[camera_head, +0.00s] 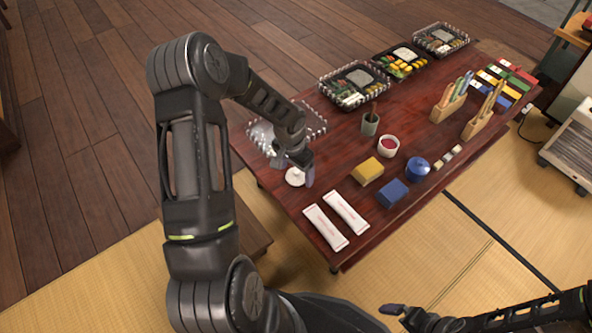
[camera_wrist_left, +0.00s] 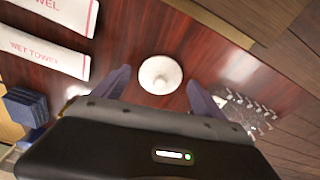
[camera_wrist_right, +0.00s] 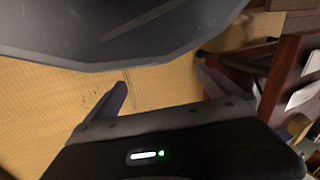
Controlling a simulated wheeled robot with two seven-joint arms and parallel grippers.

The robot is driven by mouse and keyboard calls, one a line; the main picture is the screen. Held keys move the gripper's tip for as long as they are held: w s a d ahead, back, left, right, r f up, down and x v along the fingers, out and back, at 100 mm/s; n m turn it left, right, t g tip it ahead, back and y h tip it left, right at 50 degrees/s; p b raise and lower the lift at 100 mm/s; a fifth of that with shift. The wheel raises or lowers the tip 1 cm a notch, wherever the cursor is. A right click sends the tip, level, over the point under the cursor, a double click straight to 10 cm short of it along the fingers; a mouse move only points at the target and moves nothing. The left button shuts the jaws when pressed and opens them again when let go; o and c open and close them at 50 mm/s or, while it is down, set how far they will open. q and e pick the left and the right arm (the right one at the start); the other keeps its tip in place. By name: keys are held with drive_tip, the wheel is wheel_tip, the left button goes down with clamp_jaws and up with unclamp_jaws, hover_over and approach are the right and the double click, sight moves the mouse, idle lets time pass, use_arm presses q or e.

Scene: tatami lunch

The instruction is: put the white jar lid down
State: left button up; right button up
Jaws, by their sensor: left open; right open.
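The white jar lid (camera_head: 295,177) lies on the dark red table (camera_head: 285,200) near its left end, close to the edge. In the left wrist view the lid (camera_wrist_left: 160,75) shows as a round white disc with a knob, flat on the wood. My left gripper (camera_head: 296,170) is open above the lid. Its fingers (camera_wrist_left: 157,88) stand apart on both sides of the lid, with a gap to each. My right gripper (camera_wrist_right: 160,90) is open and empty over the tatami, away from the table; in the head view it shows at the bottom right (camera_head: 396,312).
Two wet towel packets (camera_head: 325,227) lie to the right of the lid. A clear tray (camera_head: 262,135) lies behind my left gripper. A white jar with red contents (camera_head: 388,146), a yellow box (camera_head: 367,171), a blue box (camera_head: 392,193) and a blue pot (camera_head: 417,168) stand further right.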

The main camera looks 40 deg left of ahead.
sight(293, 180)
use_arm(q)
wheel_tip(293, 180, up, 12)
drive_tip(key=s+p, duration=0.1)
drive_tip(key=p, duration=0.3)
drive_tip(key=shift+s, duration=0.25)
drive_tip(key=shift+f, duration=0.15)
idle(0.4)
